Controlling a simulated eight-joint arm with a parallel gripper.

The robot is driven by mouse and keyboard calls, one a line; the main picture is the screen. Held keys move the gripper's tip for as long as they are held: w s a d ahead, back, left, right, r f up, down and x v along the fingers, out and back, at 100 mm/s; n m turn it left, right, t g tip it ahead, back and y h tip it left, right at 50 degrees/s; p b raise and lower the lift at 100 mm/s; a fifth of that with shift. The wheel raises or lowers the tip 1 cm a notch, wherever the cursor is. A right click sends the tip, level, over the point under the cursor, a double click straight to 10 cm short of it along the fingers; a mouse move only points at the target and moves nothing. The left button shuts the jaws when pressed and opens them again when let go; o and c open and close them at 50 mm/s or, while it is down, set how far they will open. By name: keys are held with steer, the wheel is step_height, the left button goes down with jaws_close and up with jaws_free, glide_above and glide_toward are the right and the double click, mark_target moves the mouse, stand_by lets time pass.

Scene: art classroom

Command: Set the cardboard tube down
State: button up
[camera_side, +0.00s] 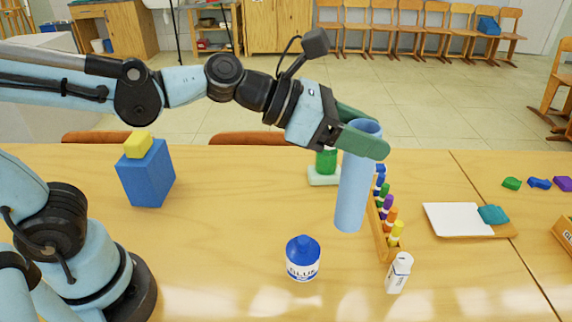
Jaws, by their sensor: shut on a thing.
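The cardboard tube (352,195) is light blue and stands nearly upright, with a slight tilt, in the grasp of my gripper (364,140). My gripper's green fingers are shut around the tube's upper end. The tube's lower end appears to be above the table (220,260), but this single view does not settle the gap. The tube partly hides the wooden marker rack behind it.
A wooden rack (379,235) of coloured markers stands just right of the tube. A glue bottle (302,262), a white bottle (398,274), a green-topped item (326,163) and a blue block (146,175) with a yellow cube (138,144) stand around. Clear table lies left of the glue.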

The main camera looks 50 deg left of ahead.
steer(key=w+a+f, duration=0.6)
steer(key=w+f, duration=0.1)
steer(key=f, duration=0.2)
steer(key=shift+f, duration=0.3)
steer(key=shift+a, duration=0.1)
steer(key=o, duration=1.3)
steer(key=shift+f, duration=0.1)
